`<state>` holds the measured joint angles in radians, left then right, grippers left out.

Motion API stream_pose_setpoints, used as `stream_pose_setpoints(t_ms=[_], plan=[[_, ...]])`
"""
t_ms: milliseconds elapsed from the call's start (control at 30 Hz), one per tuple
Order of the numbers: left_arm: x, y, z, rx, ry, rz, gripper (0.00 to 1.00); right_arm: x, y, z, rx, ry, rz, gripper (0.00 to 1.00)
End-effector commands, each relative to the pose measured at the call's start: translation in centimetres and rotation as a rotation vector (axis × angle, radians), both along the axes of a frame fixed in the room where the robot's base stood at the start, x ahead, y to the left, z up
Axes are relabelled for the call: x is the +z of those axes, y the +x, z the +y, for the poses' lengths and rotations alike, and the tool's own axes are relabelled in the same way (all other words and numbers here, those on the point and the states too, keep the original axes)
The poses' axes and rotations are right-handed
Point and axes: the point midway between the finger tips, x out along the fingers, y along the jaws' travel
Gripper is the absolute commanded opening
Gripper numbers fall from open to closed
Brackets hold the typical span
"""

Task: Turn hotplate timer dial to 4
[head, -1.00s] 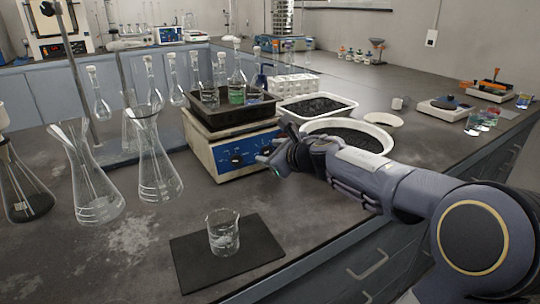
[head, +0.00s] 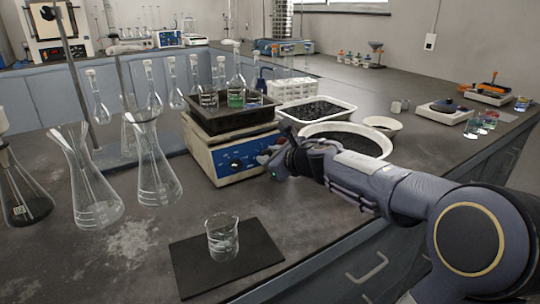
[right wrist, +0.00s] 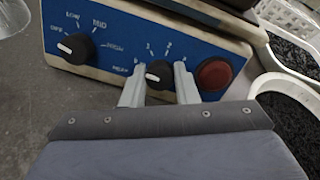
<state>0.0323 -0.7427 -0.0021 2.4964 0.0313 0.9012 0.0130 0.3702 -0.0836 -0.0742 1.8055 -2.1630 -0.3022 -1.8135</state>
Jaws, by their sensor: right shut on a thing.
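The hotplate (head: 205,150) is a cream box with a blue front panel, and a black tray with beakers and flasks stands on it. In the right wrist view its panel (right wrist: 115,40) carries a black heat dial (right wrist: 76,48) at the left, marked OFF, LOW and MID, and a black timer dial (right wrist: 158,73) with numbers around it. My right gripper (head: 268,160) is at the panel's right part. In the right wrist view its two fingers (right wrist: 159,85) stand on either side of the timer dial, shut on it. The dial's exact setting is hard to read. My left gripper is out of view.
A red button (right wrist: 213,74) sits just right of the timer dial. White basins of dark grains (head: 318,107) stand right of the hotplate. A beaker (head: 222,238) stands on a dark mat in front.

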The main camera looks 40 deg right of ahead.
Motion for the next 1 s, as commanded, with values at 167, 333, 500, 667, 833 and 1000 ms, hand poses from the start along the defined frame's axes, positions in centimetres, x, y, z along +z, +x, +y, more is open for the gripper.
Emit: stream_pose_setpoints(t_ms=[167,333,500,667,833,1000], plan=[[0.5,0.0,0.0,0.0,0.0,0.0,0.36,0.0,0.0,0.0,-0.037,0.097,-0.008,0.04],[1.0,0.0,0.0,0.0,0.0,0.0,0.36,0.0,0.0,0.1,-0.091,0.231,-0.023,0.04],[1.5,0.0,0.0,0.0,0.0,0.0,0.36,0.0,0.0,0.0,-0.152,0.38,-0.039,0.04],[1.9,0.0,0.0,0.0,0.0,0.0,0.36,0.0,0.0,0.1,-0.208,0.521,-0.055,0.04],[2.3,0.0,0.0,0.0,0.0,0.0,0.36,-0.1,0.0,0.1,-0.269,0.669,-0.071,0.04],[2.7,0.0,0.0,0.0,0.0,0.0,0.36,-0.1,0.0,0.1,-0.329,0.817,-0.087,0.04]])
